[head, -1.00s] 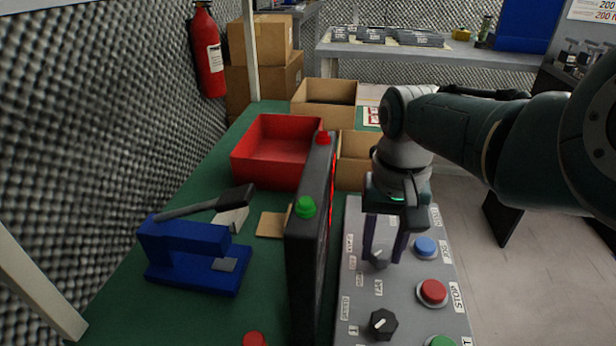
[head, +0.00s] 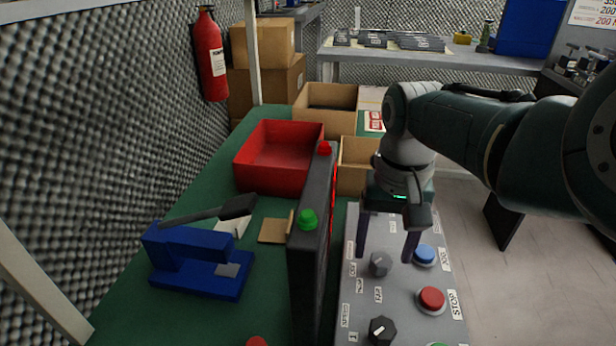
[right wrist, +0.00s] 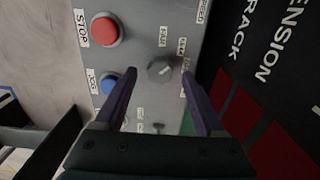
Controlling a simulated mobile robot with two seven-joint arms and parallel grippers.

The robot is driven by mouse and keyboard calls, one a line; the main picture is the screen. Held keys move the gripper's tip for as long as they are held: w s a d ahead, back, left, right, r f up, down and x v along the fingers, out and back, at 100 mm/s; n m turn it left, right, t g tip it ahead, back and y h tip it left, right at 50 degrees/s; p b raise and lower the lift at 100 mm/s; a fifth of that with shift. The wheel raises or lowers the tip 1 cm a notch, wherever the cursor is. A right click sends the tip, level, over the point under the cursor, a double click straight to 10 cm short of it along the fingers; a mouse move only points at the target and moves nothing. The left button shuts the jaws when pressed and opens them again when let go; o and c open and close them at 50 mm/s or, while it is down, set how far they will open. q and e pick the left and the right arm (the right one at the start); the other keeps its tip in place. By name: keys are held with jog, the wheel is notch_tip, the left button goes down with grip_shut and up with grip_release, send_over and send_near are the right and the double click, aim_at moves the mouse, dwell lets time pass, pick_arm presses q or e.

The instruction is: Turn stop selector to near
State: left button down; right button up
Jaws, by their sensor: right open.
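A small dark grey knob (head: 380,264) is on the grey control panel (head: 400,300), with small labels beside it that I cannot read surely. I take it for the stop selector. It also shows in the right wrist view (right wrist: 160,69), with a pale pointer line on its face. My right gripper (head: 385,256) is open, its two fingers pointing down on either side of the knob, clear of it. In the right wrist view the knob sits between and just beyond the fingertips (right wrist: 158,75). My left gripper is not in view.
A blue button (head: 425,253) and a red STOP button (head: 431,298) are close to the right of the knob. A black knob (head: 382,330) is nearer. A dark upright panel (head: 311,250) with green and red lamps stands close on the left.

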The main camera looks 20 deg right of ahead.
aim_at(382, 259)
notch_tip(382, 259, up, 7)
jog(key=p, duration=0.3)
jog(key=shift+p, duration=0.35)
jog(key=shift+r, duration=0.45)
